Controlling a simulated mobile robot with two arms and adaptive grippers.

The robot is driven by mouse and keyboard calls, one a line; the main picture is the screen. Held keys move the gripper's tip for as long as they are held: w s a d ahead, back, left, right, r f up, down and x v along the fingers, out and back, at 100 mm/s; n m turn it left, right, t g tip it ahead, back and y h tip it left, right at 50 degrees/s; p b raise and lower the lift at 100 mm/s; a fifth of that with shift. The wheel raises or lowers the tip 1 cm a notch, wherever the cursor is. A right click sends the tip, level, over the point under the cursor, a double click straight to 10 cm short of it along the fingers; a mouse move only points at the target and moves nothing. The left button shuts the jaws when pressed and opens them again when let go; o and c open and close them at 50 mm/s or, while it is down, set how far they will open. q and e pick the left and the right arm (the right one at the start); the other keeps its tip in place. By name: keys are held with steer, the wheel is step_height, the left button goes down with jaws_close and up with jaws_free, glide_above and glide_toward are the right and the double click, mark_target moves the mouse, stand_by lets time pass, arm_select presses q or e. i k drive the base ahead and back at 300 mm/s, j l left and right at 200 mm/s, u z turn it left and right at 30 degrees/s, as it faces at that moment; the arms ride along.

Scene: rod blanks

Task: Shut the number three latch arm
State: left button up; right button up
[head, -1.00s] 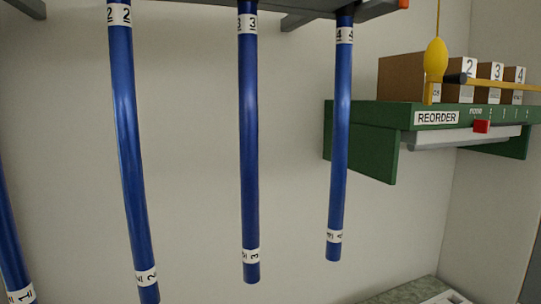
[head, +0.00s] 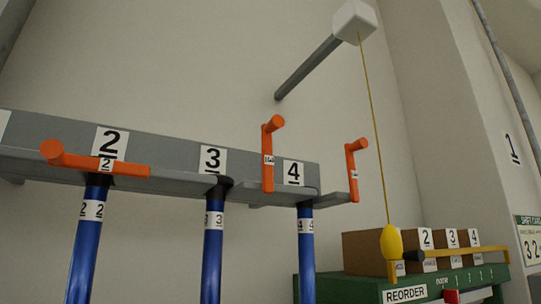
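A grey rail with plates 2, 3 and 4 runs across the head view. An orange latch arm (head: 268,158) stands upright just right of the 3 plate (head: 212,160), its round knob at the top. The small tag on it is too small to read. Below the 3 plate, the blue rod marked 3 (head: 212,255) hangs from the rail. Another orange latch arm (head: 110,165), tagged 2, lies across the front of the rail below the 2 plate. A third orange latch arm (head: 353,170) stands upright right of the 4 plate (head: 293,172). Neither gripper is in view.
Blue rods marked 2 (head: 86,250) and 4 (head: 305,255) also hang from the rail. A yellow float (head: 391,243) hangs on a cord from a white block (head: 354,20). A green REORDER shelf (head: 335,289) with cardboard boxes (head: 362,254) is at lower right.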

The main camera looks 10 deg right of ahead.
mark_target(277, 122)
steer(key=l+u, duration=0.1)
steer(key=l, duration=0.3)
steer(key=k+l+u, duration=0.15)
steer(key=l, duration=0.2)
steer(key=l+u, duration=0.1)
steer(key=l, duration=0.3)
steer(key=k+l+u, duration=0.15)
steer(key=l, duration=0.2)
steer(key=k+l+u, duration=0.1)
steer(key=l, duration=0.25)
steer(key=k+l+u, duration=0.15)
steer(key=l, duration=0.2)
